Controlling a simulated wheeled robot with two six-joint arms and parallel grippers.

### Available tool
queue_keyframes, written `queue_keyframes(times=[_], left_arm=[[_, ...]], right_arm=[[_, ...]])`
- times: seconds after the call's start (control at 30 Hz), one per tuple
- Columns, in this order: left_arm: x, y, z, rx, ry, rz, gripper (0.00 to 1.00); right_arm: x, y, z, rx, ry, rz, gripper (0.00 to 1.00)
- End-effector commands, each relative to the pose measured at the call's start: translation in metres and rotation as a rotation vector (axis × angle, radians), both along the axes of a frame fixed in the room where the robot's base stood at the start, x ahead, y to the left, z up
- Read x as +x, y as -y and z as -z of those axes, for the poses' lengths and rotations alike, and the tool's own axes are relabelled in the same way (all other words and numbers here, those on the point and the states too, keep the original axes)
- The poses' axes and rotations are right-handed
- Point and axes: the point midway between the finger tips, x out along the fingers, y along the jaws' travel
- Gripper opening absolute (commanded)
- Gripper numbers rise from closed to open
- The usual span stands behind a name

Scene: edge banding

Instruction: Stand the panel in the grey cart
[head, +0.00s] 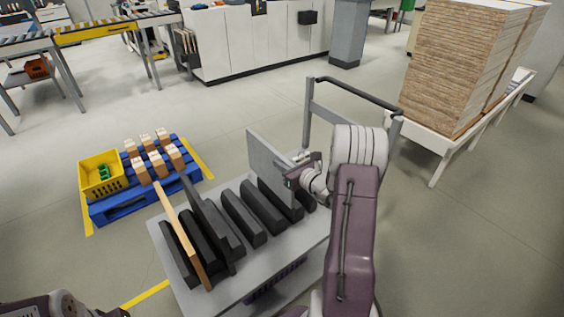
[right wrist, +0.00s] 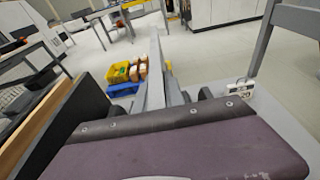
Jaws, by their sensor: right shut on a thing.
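The grey cart (head: 180,300) has a flat deck with a row of black divider blocks and a raised handle frame at its far right end. A light grey panel (head: 267,158) is upright among the dividers at the right part of the row. My right gripper (head: 292,182) is shut on its right edge. In the right wrist view the panel (right wrist: 155,78) shows as a thin upright strip. Its lower edge is hidden behind the dividers, so I cannot tell whether it touches the deck. Only a bit of my left arm shows at the bottom left; its jaws are not clear.
A wood-coloured panel (head: 181,235) and a dark grey panel (head: 203,212) stand in left slots of the cart. A blue pallet (head: 125,207) with a yellow crate (head: 100,178) and several small blocks is on the floor left. A board stack (head: 455,70) stands back right.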

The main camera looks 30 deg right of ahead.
Motion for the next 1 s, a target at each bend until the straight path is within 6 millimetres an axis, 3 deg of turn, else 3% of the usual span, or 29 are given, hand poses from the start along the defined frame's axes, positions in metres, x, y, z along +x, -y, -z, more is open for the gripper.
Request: queue_keyframes(times=[0.73,1.0], left_arm=[[0.000,0.000,0.067,0.000,0.000,0.000,0.36],[0.000,0.000,0.085,0.000,0.000,0.000,0.36]], right_arm=[[0.000,0.000,0.092,-0.001,0.004,0.001,0.00],[0.000,0.000,0.109,-0.001,0.005,0.001,0.00]])
